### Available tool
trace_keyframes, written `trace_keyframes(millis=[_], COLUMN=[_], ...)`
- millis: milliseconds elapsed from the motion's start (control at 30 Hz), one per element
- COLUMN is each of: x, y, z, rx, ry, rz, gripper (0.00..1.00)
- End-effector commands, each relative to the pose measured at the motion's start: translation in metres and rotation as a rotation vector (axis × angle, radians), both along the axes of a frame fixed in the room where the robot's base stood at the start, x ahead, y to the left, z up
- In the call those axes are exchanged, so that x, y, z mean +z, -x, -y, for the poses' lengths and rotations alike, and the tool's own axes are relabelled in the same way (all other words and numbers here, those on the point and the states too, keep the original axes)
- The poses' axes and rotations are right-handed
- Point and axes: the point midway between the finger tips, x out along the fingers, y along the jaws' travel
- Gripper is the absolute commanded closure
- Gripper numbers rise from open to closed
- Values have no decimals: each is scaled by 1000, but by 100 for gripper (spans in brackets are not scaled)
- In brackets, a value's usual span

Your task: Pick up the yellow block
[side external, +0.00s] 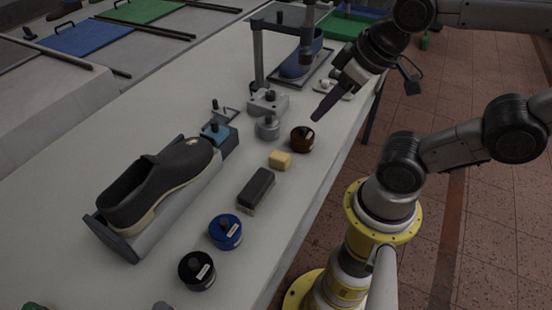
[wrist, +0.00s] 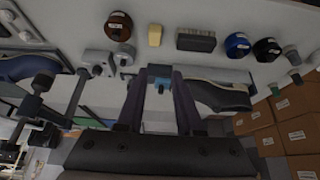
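The yellow block (side external: 280,160) lies on the table between a brown round tin and a dark brush in the side view. It also shows near the top of the wrist view (wrist: 155,36), beyond the fingertips. My gripper (side external: 319,116) hangs above the table's right edge, up and to the right of the block and clear of it. In the wrist view my gripper's two dark fingers (wrist: 160,75) stand apart with a gap between them, and I see nothing held there.
The brown tin (side external: 302,139) sits close to the block, with the brush (side external: 256,190) on its other side. Blue (side external: 225,232) and black (side external: 197,270) tins stand nearer the camera. A dark shoe (side external: 160,182) on a stand and a metal press frame (side external: 258,55) also occupy the table.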

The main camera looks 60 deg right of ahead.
Motion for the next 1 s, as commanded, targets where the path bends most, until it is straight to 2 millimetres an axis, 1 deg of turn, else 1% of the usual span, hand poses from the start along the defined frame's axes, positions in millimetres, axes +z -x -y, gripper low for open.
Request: trace_keyframes(millis=[433, 567, 600, 667, 700, 767, 1000], x=[0, 0, 0, 0, 0, 0, 0], y=[0, 0, 0, 0, 0, 0, 0], z=[0, 0, 0, 0, 0, 0, 0], rx=[0, 0, 0, 0, 0, 0, 0], ry=[0, 0, 0, 0, 0, 0, 0], rz=[0, 0, 0, 0, 0, 0, 0], gripper=[64, 41, 34, 23, 16, 5, 5])
